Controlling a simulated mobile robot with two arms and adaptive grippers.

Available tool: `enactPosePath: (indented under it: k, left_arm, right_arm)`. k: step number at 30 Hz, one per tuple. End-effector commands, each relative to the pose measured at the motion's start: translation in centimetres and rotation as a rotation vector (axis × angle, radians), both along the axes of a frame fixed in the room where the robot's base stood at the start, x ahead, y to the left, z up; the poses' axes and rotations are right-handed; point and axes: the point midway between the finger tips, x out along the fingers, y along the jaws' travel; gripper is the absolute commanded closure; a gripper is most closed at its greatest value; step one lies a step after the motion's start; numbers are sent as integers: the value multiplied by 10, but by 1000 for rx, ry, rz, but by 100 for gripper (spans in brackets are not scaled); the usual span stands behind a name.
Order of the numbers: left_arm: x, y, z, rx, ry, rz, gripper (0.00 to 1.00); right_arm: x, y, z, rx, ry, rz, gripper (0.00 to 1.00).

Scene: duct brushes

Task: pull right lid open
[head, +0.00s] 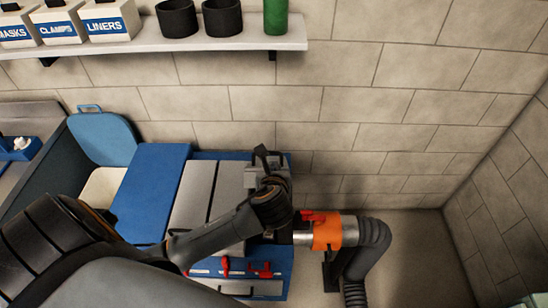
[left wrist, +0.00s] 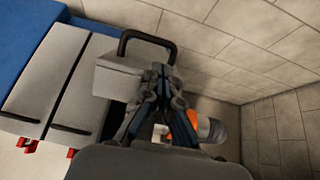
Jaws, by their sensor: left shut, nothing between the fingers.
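A light grey lid or box-like panel (left wrist: 122,78) with a black bar handle (left wrist: 148,38) stands at the right end of the blue unit. The panel also shows in the head view (head: 253,178), partly behind my left gripper. I cannot tell its exact tilt. My left gripper (left wrist: 160,72) is shut and empty, with its fingertips close to the right end of the handle; contact is unclear. In the head view the left gripper (head: 263,158) reaches over the unit's right end. My right gripper is not in view.
Two flat grey panels (head: 193,187) and a blue cover (head: 153,190) lie left. A blue lid (head: 100,137) stands open further left. An orange collar (head: 327,231) with a dark hose (head: 374,243) juts out right. A shelf (head: 200,43) with boxes hangs above.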

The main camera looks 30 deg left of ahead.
Motion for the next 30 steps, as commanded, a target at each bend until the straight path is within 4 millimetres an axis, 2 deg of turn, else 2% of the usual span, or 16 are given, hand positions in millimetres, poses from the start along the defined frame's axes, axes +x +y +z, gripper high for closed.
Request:
enactPosePath:
  k: [3, 9, 13, 25, 30]
  left_arm:
    - [16, 11, -10, 0, 1, 3, 100]
    - [35, 22, -24, 0, 0, 1, 100]
    - [40, 25, -28, -1, -2, 0, 100]
    - [42, 26, -29, -2, -1, 0, 100]
    - [55, 29, -24, -11, 11, 2, 100]
  right_arm:
    - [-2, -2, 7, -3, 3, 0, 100]
    - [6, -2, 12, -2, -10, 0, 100]
    - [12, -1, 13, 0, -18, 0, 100]
    - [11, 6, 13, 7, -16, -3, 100]
    - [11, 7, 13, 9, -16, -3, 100]
